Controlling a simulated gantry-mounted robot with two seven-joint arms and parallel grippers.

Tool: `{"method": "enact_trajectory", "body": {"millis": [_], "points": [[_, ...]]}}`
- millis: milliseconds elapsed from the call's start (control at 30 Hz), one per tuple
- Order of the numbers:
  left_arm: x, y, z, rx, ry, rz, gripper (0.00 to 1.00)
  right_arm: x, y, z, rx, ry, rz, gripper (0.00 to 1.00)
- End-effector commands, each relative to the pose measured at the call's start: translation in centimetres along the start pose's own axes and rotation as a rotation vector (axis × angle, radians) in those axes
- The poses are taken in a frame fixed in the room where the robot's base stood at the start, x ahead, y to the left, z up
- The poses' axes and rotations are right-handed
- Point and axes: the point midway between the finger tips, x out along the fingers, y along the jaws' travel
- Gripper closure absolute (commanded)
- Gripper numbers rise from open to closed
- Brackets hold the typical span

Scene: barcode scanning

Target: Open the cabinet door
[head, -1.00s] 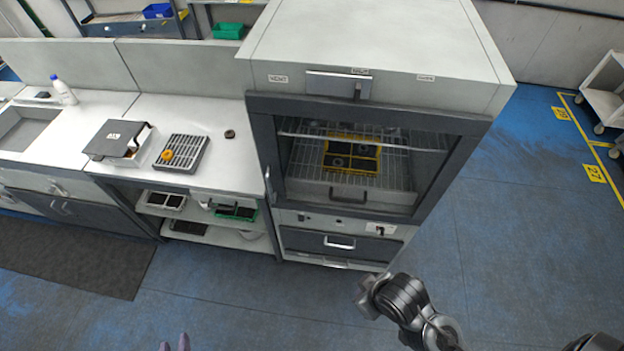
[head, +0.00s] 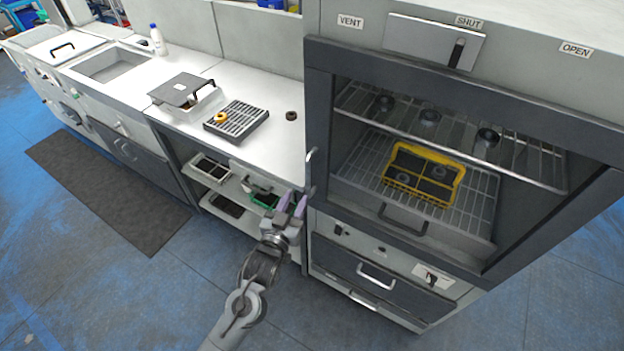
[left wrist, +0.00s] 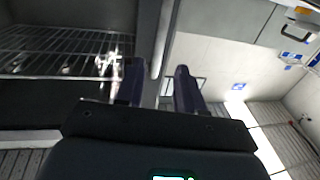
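The cabinet (head: 398,28) stands at the right of the head view, its dark-framed glass door (head: 320,120) shut. A slim metal door handle (head: 309,167) is on the door's left edge. My left gripper (head: 292,205) is just below and left of that handle, its purple fingers pointing up. In the left wrist view my left gripper (left wrist: 160,88) has its fingers apart, with nothing clearly held. A vertical bar (left wrist: 162,40), seemingly the handle, shows beyond and between the fingertips. I cannot tell whether they touch. My right gripper is out of view.
Inside the cabinet are wire racks with a yellow tray (head: 424,175) and several dark round parts. A slide switch (head: 433,41) sits above the door, a drawer (head: 372,272) below. Left is a counter (head: 283,148) with a grate (head: 236,120) and a box (head: 186,92); open shelves lie under it.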

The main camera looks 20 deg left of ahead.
Motion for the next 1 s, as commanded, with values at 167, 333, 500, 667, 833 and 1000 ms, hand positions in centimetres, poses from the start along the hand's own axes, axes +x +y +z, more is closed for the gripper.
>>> {"method": "enact_trajectory", "body": {"millis": [167, 333, 500, 667, 833, 1000], "points": [[2.4, 0.0, -0.2, -0.001, 0.002, 0.0, 0.63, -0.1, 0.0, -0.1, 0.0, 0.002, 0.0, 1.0], [5.2, 0.0, -0.2, 0.0, 0.002, -0.001, 0.63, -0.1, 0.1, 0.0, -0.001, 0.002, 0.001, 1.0], [7.7, 0.0, -0.2, 0.0, 0.001, 0.0, 0.63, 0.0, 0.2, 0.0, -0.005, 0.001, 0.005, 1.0], [9.2, 0.0, -0.1, -0.001, 0.0, 0.0, 0.63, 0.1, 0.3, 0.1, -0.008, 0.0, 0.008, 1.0], [9.9, 0.0, -0.1, -0.001, 0.0, 0.0, 0.63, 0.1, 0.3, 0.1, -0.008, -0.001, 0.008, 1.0], [10.0, 0.0, -0.1, -0.001, 0.0, 0.0, 0.63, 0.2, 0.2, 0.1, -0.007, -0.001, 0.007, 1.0]]}}
